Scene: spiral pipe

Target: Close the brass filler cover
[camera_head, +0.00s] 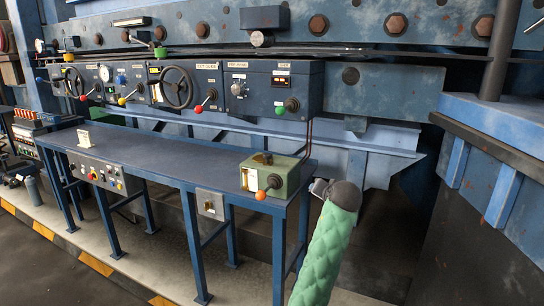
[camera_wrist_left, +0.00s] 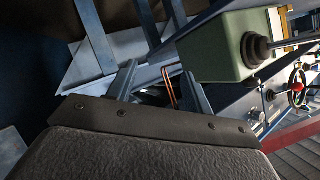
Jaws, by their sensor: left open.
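A green box (camera_head: 287,178) with a pale label stands at the right end of the blue table. A small dark brownish fitting (camera_head: 264,157) sits on its top; it may be the brass filler cover, but it is too small to tell whether it is open or shut. An orange-knobbed lever (camera_head: 261,195) is on the box's front. My left gripper (camera_head: 319,187), on a green padded arm, is just right of the box, apart from it. In the left wrist view its two fingers (camera_wrist_left: 160,72) are apart and empty, and the green box (camera_wrist_left: 212,52) is at upper right. No cover is clear there.
The blue table (camera_head: 170,152) runs left, its top mostly clear. Behind it, a blue control panel (camera_head: 262,92) carries levers and handwheels. Copper pipes (camera_head: 309,135) drop behind the box. A blue rail structure (camera_head: 490,125) stands at right.

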